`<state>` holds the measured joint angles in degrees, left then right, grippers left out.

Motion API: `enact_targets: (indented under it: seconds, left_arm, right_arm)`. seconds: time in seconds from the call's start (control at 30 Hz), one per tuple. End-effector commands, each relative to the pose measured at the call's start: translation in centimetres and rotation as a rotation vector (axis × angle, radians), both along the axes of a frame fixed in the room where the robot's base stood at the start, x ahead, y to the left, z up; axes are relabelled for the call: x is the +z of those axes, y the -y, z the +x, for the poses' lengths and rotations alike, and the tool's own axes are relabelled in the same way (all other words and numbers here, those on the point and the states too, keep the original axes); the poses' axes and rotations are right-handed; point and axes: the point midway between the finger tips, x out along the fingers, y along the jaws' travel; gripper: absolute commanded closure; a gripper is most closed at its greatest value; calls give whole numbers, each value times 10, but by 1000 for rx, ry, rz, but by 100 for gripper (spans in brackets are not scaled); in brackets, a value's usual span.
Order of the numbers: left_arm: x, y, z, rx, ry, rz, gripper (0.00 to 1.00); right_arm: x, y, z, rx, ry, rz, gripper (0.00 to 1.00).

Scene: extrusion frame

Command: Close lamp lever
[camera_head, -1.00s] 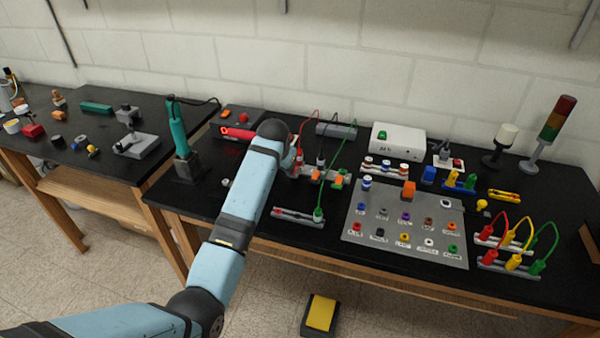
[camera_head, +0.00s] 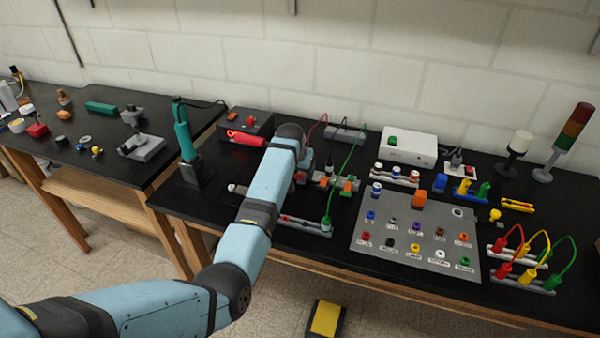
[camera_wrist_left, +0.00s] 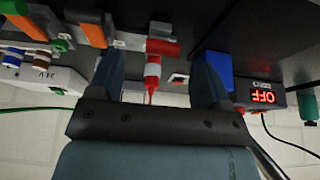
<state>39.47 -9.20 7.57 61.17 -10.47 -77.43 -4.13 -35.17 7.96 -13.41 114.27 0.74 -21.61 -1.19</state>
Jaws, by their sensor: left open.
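Orange levers stand on small grey connector blocks (camera_head: 335,182) in the middle of the right bench; I cannot tell which is the lamp lever. In the left wrist view one orange lever (camera_wrist_left: 92,33) is raised just left of my fingers, and another orange lever (camera_wrist_left: 24,22) is farther left. My left gripper (camera_wrist_left: 157,62) is open. A red plug (camera_wrist_left: 160,47) with a red lead shows between its fingers, and I see no grip on it. In the head view my left arm hides the gripper. My right gripper is not in view.
A dark box with a red OFF display (camera_wrist_left: 264,97) and a blue block (camera_wrist_left: 217,68) are near the right finger. A teal tool in a stand (camera_head: 186,145), a grey panel of coloured sockets (camera_head: 400,255), a white box (camera_head: 408,147) and upright leads surround the arm.

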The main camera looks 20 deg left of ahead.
Motion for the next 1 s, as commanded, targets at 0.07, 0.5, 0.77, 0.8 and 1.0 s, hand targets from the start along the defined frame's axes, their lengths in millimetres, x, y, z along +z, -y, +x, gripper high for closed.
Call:
enact_targets:
  seconds: [0.07,0.5,0.77,0.8,1.0]
  left_arm:
    - [-11,0,5,0,-1,0,28]
    - [-28,0,12,0,1,0,28]
    - [-28,0,12,0,1,0,74]
    - [-28,0,12,0,1,0,74]
    - [-29,0,9,0,65,-1,75]
  right_arm:
    - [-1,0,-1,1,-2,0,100]
    - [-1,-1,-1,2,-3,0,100]
    - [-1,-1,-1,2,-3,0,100]
    - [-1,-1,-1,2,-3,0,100]
    - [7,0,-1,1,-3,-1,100]
